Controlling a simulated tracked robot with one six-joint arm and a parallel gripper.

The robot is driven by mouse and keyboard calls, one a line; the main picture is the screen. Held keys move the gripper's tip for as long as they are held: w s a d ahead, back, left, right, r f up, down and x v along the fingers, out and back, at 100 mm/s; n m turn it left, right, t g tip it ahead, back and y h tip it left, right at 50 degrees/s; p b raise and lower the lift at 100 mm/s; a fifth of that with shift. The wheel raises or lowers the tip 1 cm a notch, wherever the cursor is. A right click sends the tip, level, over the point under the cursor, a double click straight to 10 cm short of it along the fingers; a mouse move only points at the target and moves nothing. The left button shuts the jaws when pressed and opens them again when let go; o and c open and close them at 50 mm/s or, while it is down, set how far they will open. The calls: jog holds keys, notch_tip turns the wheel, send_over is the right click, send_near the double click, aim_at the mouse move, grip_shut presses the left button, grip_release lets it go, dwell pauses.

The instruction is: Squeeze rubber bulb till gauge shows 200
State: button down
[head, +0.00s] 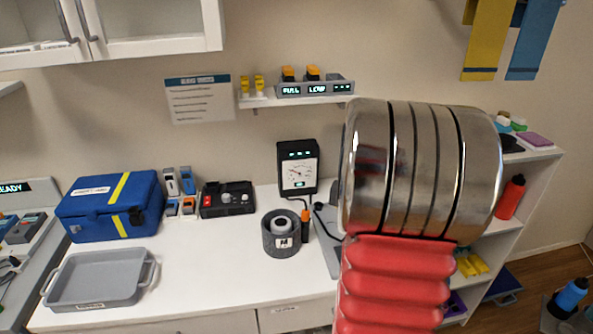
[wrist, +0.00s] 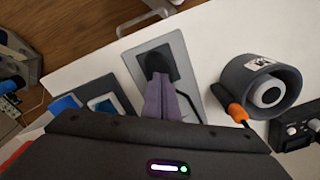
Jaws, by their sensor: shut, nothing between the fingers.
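The gauge (head: 298,168) is a black box with a white dial and needle, standing at the back of the white bench; its reading is too small to tell. In the wrist view, a black rounded thing (wrist: 157,58) sits on a grey plate (wrist: 178,48); it may be the rubber bulb, but I cannot tell for sure. My gripper (wrist: 160,80) is shut and empty, its purple-grey fingers pointing at the black thing; I cannot tell whether they touch it. In the head view, my arm hides the gripper and most of the plate (head: 326,248).
A dark grey cylinder (head: 270,240) with a pale round core and an orange-tipped tool (head: 305,228) stand left of the plate. A black control box (head: 228,200), blue case (head: 110,205) and grey tray (head: 97,285) lie further left. The front middle bench is clear.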

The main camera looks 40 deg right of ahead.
jog(key=shift+f, duration=0.55)
jog(key=shift+r, duration=1.15)
jog(key=shift+f, duration=0.2)
jog(key=shift+r, duration=0.2)
dwell(0.6)
jog(key=shift+f, duration=0.1)
dwell(0.5)
dwell(1.3)
dwell(0.6)
